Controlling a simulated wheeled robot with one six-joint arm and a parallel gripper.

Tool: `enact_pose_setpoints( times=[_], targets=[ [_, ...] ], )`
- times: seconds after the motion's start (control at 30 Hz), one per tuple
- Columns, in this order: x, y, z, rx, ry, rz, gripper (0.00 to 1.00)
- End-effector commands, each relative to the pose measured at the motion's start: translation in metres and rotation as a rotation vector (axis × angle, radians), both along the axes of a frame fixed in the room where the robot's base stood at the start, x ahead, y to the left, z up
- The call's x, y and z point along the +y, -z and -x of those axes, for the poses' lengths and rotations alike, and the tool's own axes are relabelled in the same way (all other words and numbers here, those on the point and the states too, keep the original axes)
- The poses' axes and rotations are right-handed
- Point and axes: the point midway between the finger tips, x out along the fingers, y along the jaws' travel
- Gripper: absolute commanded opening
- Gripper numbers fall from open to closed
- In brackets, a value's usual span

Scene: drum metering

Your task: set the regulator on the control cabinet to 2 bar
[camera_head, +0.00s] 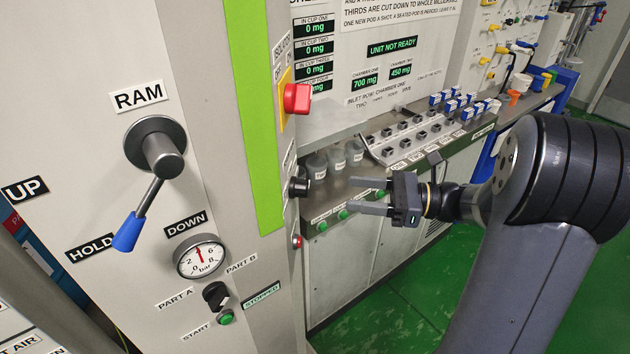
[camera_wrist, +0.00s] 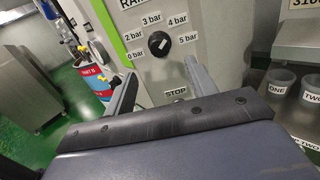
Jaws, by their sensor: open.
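The regulator is a black round knob (camera_wrist: 159,43) with a white mark, on the side face of the control cabinet (camera_wrist: 205,30). Labels for 0, 2, 3, 4 and 5 bar surround it in the wrist view. I cannot tell for sure which label the mark points at. In the head view the knob (camera_head: 299,187) is seen from the side, jutting from the cabinet's right face. My gripper (camera_head: 353,195) is open and empty, to the right of the knob and apart from it. In the wrist view its fingers (camera_wrist: 160,70) stand either side below the knob.
A red switch (camera_head: 296,98) juts out above the knob, and a small red button (camera_head: 297,241) sits below it. The RAM lever (camera_head: 143,200) and a gauge (camera_head: 200,256) with its needle upward are on the front face. A bench with cups (camera_head: 336,160) stands behind my gripper.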

Motion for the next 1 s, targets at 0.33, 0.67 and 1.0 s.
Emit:
enact_pose_setpoints(
  times=[0.33, 0.67, 1.0],
  targets=[
    [0.062, -0.002, -0.010, 0.001, -0.006, 0.003, 0.54],
    [0.093, 0.000, -0.017, 0.000, -0.002, 0.004, 0.54],
    [0.094, 0.000, -0.017, -0.001, -0.001, 0.003, 0.51]
  ],
)
